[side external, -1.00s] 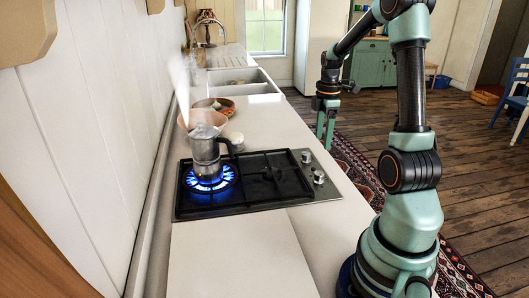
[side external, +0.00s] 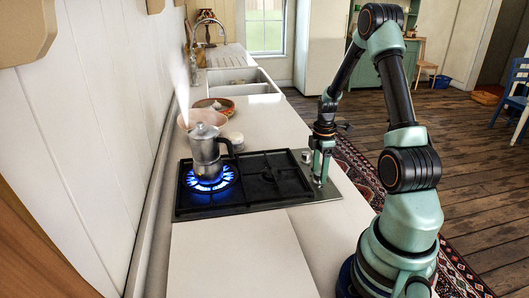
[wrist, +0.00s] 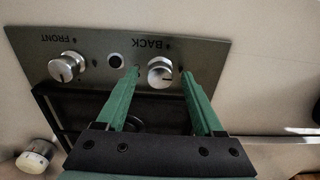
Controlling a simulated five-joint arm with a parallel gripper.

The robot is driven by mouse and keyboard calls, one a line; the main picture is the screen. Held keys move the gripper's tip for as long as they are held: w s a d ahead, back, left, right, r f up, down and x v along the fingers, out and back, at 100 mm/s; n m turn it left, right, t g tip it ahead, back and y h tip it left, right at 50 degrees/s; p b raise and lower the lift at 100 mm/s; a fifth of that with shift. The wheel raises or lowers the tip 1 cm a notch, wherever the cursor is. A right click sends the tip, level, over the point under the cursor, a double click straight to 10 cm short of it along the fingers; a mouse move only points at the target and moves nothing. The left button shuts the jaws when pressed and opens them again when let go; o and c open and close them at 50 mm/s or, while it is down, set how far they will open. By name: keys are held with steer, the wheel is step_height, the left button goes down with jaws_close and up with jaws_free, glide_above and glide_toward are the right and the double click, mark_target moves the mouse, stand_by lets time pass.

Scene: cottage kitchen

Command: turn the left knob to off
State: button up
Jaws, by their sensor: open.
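Two silver knobs sit on the hob's metal control strip (wrist: 200,53). In the wrist view, the knob marked BACK (wrist: 160,73) lies between the tips of my gripper (wrist: 160,74); the knob marked FRONT (wrist: 67,66) is farther left. My gripper is open, its green fingers either side of the BACK knob, with visible gaps. In the side view, my gripper (side external: 319,180) is down at the nearer knob and hides it; the farther knob (side external: 307,157) shows beside it. The burner flame (side external: 207,182) burns blue under a steaming moka pot (side external: 205,152). Exact knob angles are unclear.
Black grates (side external: 270,178) cover the hob beside my gripper. A sink (side external: 240,82) lies farther back. The counter (side external: 232,250) in front of the hob is clear.

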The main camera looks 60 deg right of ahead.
jaws_close()
stand_by(0.3)
steer(key=m, duration=0.3)
steer(key=shift+m, duration=0.4)
steer(key=m, duration=0.4)
steer(key=shift+m, duration=0.3)
steer(key=m, duration=0.4)
steer(key=shift+m, duration=2.4)
